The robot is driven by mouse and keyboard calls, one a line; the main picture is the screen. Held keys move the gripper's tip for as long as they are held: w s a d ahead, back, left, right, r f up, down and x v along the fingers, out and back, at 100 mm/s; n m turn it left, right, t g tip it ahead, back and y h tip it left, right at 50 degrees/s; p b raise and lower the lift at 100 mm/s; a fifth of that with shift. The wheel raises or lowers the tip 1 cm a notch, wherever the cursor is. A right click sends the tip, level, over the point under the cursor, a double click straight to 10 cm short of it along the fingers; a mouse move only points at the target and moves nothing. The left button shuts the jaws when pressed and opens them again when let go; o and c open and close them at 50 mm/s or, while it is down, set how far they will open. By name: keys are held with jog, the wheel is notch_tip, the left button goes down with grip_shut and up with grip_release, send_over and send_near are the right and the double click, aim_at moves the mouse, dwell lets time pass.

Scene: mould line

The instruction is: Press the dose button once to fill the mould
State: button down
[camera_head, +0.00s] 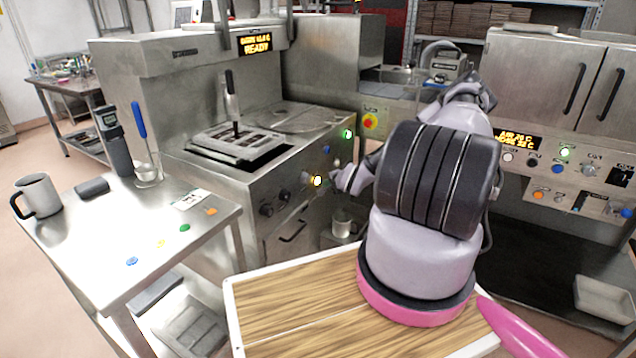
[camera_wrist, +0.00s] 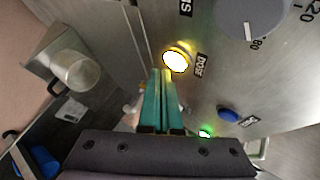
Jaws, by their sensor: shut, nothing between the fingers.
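The dose button (camera_head: 317,181) glows yellow on the front panel of the steel machine. In the wrist view the lit button (camera_wrist: 176,61) sits beside a label reading DOSE. My gripper (camera_wrist: 161,73) has its teal fingers shut together and empty, with the tips just below and left of the button; I cannot tell whether they touch it. In the head view my gripper (camera_head: 336,180) is just right of the button, partly hidden by my arm. The mould (camera_head: 240,143) lies on the machine's top, under a nozzle with a black handle. Its fill is not clear.
A blue button (camera_wrist: 228,114), a green light (camera_wrist: 204,133) and a grey dial (camera_wrist: 250,18) are close by on the panel. The machine's display (camera_head: 256,43) reads READY. A steel table (camera_head: 88,215) with a mug (camera_head: 38,195) stands at left.

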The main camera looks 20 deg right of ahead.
jog(key=shift+s+d, duration=0.8)
jog(key=shift+s, duration=0.2)
jog(key=shift+s+d, duration=0.75)
jog(key=shift+s, duration=0.25)
jog(key=s+a+r+n+g, duration=0.2)
jog(key=s+a+r+n, duration=0.1)
jog(key=r, duration=0.9)
jog(key=s+a+r+n+g+h, duration=0.1)
jog(key=s+a+r+n, duration=0.25)
jog(key=r, duration=0.85)
jog(key=s+a+r+n+g, duration=0.2)
jog(key=s+r+n, duration=0.15)
jog(key=r, duration=0.95)
jog(key=s+a+r+y, duration=0.1)
jog(key=s+a+r, duration=0.4)
jog(key=s+r, duration=0.3)
jog(key=s+a+r+n+y, duration=0.1)
jog(key=s+a+r, duration=0.4)
jog(key=s+r, duration=0.4)
jog(key=s, duration=0.7)
jog(key=shift+s+a+n, duration=0.15)
jog(key=shift+s+n, duration=0.15)
